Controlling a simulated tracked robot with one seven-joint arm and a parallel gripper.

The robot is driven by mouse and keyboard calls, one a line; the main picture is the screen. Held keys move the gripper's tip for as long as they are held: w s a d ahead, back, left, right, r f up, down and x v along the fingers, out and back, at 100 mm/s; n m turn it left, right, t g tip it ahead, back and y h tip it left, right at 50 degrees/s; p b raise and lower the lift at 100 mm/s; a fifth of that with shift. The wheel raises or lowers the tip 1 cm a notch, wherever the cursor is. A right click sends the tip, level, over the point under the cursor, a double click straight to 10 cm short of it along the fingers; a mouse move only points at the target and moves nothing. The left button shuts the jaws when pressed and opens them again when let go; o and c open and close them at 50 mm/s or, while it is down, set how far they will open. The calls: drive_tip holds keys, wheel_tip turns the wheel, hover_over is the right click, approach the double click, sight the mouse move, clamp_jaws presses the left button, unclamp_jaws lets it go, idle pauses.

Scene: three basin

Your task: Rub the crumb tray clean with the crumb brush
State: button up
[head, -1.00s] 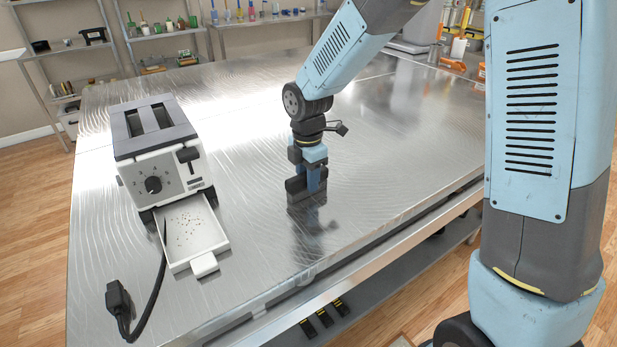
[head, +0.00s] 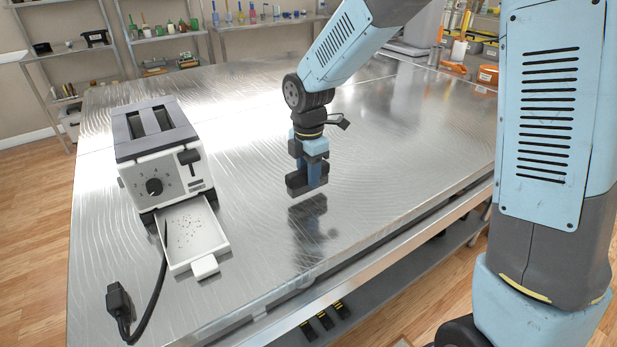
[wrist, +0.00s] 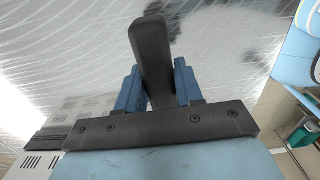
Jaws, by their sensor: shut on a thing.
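The crumb tray (head: 209,245) is a shallow white tray pulled out of the front of the toaster (head: 165,180), with dark crumbs scattered on its floor. My gripper (head: 314,172) is to the right of the tray, above the steel table. It is shut on the dark crumb brush (head: 297,185), which hangs just above the tabletop, clear of the tray. In the wrist view the brush (wrist: 152,50) stands between my blue fingers. Its bristles cannot be made out.
The toaster's black cord and plug (head: 118,300) lie at the left of the tray. The steel table (head: 390,150) is clear between the tray and my gripper and to the right. Shelves with small items stand behind.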

drive_tip(key=shift+r, duration=1.8)
